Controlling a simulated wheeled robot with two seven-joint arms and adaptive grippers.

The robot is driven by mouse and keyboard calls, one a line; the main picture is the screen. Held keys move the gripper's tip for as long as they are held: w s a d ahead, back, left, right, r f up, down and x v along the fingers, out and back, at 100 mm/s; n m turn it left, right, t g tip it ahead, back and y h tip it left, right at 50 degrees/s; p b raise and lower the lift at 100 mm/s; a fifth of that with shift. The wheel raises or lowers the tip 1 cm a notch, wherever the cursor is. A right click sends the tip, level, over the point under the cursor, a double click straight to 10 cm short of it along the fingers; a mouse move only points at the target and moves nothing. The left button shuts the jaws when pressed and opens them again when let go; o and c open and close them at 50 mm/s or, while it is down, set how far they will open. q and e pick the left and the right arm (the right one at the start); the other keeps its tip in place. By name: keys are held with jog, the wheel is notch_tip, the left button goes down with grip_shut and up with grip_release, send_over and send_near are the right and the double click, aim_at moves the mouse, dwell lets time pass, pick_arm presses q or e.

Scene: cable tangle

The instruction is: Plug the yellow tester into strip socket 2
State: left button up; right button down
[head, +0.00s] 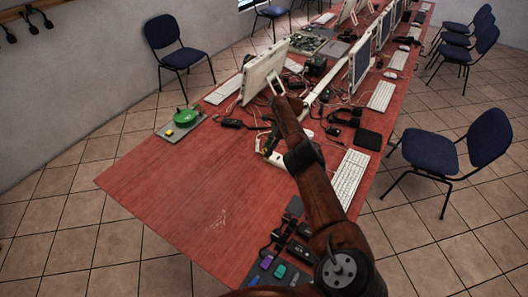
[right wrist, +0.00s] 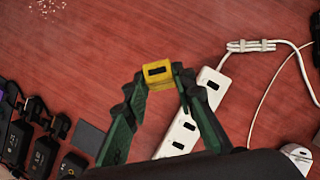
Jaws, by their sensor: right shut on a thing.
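The yellow tester (right wrist: 157,70), a small block with a dark slot on its face, is between the fingertips of my right gripper (right wrist: 159,76) in the right wrist view. The gripper is shut on it. The white power strip (right wrist: 170,143) runs diagonally behind the right finger, with several dark sockets showing. The tester appears just left of the strip's upper part; its height above it is unclear. Socket numbers are not readable. In the head view my right gripper (head: 264,134) is by the strip (head: 277,158), partly hidden by my arm. My left gripper is not in view.
A tray (head: 166,131) with a green round item (head: 186,117) and a small yellow piece stands at the table's left edge. Black adapters (right wrist: 43,150) lie left in the wrist view. A white cable (right wrist: 275,72) runs right of the strip. The red table's near left is clear.

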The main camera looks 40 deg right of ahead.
jog(key=shift+s+d+f+m+t+h+b, duration=0.15)
jog(key=shift+d+f+m+t+h+b, duration=0.1)
jog(key=shift+d+f+m+t+b, duration=1)
jog(key=shift+s+d+f+m+t+h+b, duration=0.15)
jog(key=shift+d+f+m+t+h+b, duration=0.25)
jog(key=shift+d+f+m+b, duration=0.9)
jog(key=shift+s+d+f+m+t+h+b, duration=0.15)
jog(key=shift+d+f+m+t+b, duration=0.65)
jog(key=shift+d+m, duration=0.95)
jog(key=shift+d+r+p, duration=0.2)
jog(key=shift+p, duration=0.15)
jog(key=shift+p, duration=0.7)
jog(key=shift+p, duration=0.55)
